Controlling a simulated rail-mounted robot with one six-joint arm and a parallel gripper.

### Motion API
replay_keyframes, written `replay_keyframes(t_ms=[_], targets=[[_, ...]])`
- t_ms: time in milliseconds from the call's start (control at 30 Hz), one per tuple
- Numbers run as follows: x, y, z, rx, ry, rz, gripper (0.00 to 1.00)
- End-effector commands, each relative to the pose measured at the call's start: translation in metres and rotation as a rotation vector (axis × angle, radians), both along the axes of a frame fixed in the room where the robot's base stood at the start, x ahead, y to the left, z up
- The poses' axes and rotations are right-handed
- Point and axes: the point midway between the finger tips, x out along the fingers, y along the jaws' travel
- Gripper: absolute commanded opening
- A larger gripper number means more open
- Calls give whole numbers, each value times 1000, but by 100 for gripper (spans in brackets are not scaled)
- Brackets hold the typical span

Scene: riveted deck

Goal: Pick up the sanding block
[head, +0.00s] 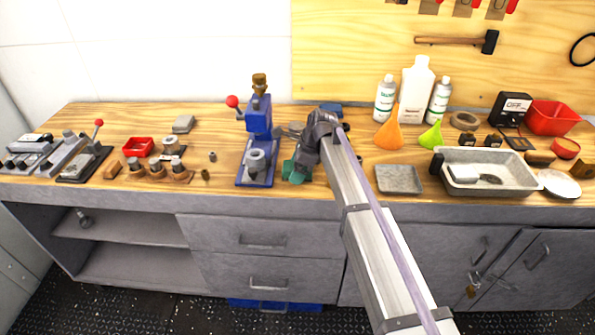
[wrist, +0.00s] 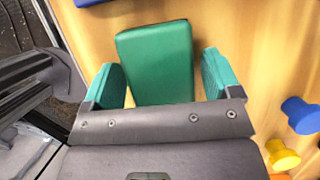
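A green block, which I take for the sanding block (wrist: 156,62), lies on the wooden bench top in the wrist view. My gripper (wrist: 160,80) has teal fingers spread on either side of the block's near part, with a narrow gap showing at each side. The gripper is open and holds nothing. Whether the fingertips are down at the block's height is hard to tell. In the head view my gripper (head: 296,170) is low over the front of the bench, just right of the blue press. There the block cannot be told apart from the teal fingers.
The blue press (head: 257,150) stands close left of my gripper. Blue (wrist: 300,115) and yellow (wrist: 282,155) knobs sit close at right in the wrist view. A grey tray (head: 399,180), an orange funnel (head: 389,133) and a metal basin (head: 520,184) are farther right. The bench front edge is near.

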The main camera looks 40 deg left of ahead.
Motion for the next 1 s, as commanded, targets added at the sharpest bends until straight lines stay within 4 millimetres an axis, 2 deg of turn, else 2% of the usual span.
replay_keyframes(t_ms=[67,500,667,767,867,1000], targets=[[0,0,0,0,0,0,75],[0,0,0,0,0,0,34],[0,0,1,0,0,0,34],[0,0,8,0,0,0,34],[0,0,25,0,0,0,34],[0,0,61,0,0,0,34]])
